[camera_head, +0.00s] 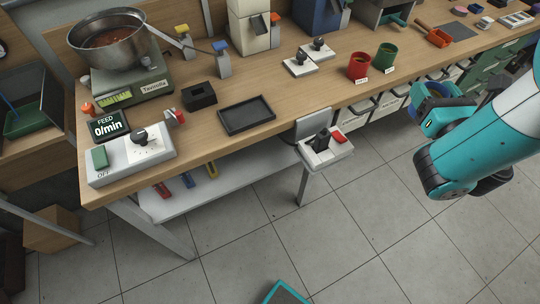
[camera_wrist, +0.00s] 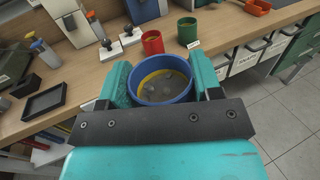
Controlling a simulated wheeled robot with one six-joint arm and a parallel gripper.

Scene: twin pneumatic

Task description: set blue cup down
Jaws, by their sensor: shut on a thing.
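The blue cup (camera_wrist: 162,88) sits between the teal fingers of my gripper (camera_wrist: 161,74) in the wrist view. My gripper is shut on it. The cup's inside is yellow near the rim, with something greyish lower down. In the head view my gripper (camera_head: 446,108) is at the right, out over the floor in front of the bench (camera_head: 222,88). The cup is mostly hidden there by the gripper. A red cup (camera_head: 358,66) and a green cup (camera_head: 385,56) stand upright on the bench, each by a small label. They also show beyond the held cup in the wrist view.
A black tray (camera_head: 246,114) lies empty on the bench. White blocks with black knobs (camera_head: 300,65) stand left of the red cup. A small side shelf (camera_head: 325,150) juts from the front edge. Label-fronted bins (camera_head: 388,103) hang below the bench. Bare wood lies before the cups.

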